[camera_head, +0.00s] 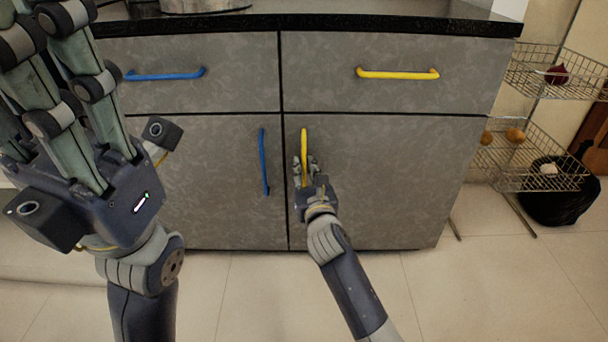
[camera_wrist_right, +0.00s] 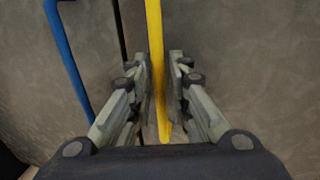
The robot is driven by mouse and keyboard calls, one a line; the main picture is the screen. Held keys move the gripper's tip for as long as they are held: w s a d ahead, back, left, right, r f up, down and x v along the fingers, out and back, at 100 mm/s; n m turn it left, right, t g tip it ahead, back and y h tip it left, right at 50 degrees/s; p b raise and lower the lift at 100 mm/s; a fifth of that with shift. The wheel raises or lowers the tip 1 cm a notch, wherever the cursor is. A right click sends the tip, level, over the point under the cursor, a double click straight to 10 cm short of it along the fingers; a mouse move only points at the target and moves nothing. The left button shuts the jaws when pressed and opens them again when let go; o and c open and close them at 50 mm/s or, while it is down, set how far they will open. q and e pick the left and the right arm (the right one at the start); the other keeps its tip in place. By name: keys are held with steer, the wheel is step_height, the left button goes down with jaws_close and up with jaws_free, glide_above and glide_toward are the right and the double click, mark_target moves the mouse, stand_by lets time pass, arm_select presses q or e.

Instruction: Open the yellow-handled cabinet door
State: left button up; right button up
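The yellow-handled cabinet door (camera_head: 375,190) is the lower right door of the grey cabinet, and it sits flush with the front. Its vertical yellow handle (camera_head: 304,142) is near the door's left edge; it also shows in the right wrist view (camera_wrist_right: 154,45). My right gripper (camera_head: 304,170) is at the lower part of this handle. In the right wrist view its fingers stand on both sides of the handle, with narrow gaps showing, so it looks open around it. My left gripper (camera_head: 58,75) is raised at the left, open and empty.
A yellow-handled drawer (camera_head: 398,73) is above the door. A blue-handled door (camera_head: 220,180) is beside it, under a blue-handled drawer (camera_head: 165,75). A wire rack (camera_head: 540,155) and black bag (camera_head: 562,200) stand at the right. The floor before the door (camera_head: 480,290) is clear.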

steer(key=shift+w+a, duration=0.15)
steer(key=shift+w, duration=0.25)
jaws_close()
steer(key=shift+s, duration=0.1)
